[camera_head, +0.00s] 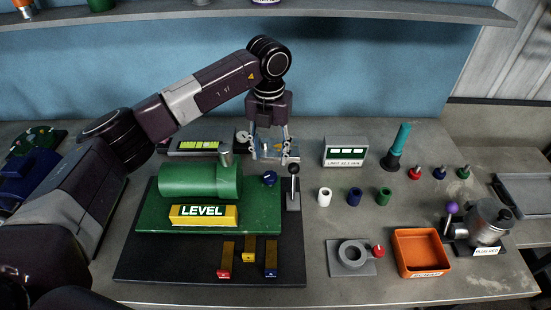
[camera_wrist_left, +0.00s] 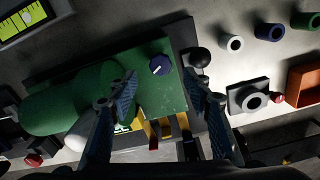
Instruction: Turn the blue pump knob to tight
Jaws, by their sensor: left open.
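The blue pump knob (camera_head: 270,178) sits on the right part of the green pump base (camera_head: 160,222), next to the green cylinder (camera_head: 195,180). My left gripper (camera_head: 272,158) points down just behind the knob in the head view, with its fingers apart and nothing between them. In the left wrist view the knob (camera_wrist_left: 161,64) shows in the gap between the two fingertips of my left gripper (camera_wrist_left: 159,85), apart from both. The knob carries a light mark on its top; its exact angle is hard to read. My right gripper is not in view.
A black-knobbed lever (camera_head: 293,170) stands close to the right of the blue knob. A yellow LEVEL block (camera_head: 203,216) and several coloured tabs lie in front. An orange tray (camera_head: 420,232) and a grey ring fixture (camera_head: 335,268) are at right. Small cylinders stand between.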

